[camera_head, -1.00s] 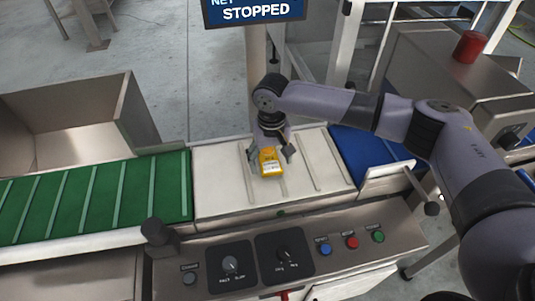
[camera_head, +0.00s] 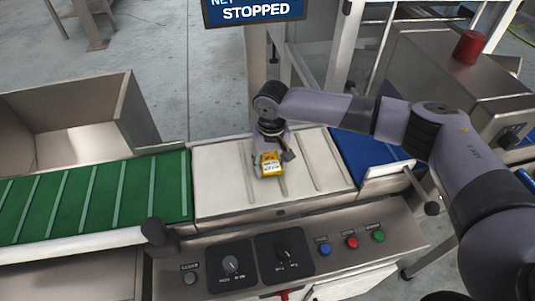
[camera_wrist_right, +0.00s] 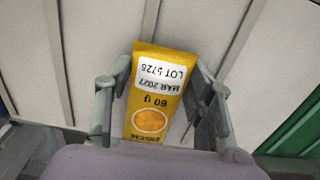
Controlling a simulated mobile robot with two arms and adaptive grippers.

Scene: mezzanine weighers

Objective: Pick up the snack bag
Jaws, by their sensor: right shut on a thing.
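The snack bag (camera_head: 271,164) is a small yellow packet with a white label, on or just above the white weighing belt (camera_head: 217,182). My right gripper (camera_head: 271,157) reaches down over it and is shut on it. In the right wrist view the bag (camera_wrist_right: 156,97) sits between the two fingers of the right gripper (camera_wrist_right: 160,95), its label reading "LOT 5728" and "MAR 2027" upside down. I cannot tell whether the bag touches the belt. My left gripper is not in view.
A green belt (camera_head: 95,199) adjoins on the left and a blue belt (camera_head: 368,152) on the right. A control panel (camera_head: 285,255) with knobs and buttons runs along the front. A display (camera_head: 254,12) reading "STOPPED" hangs above. A steel bin (camera_head: 75,100) stands at left.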

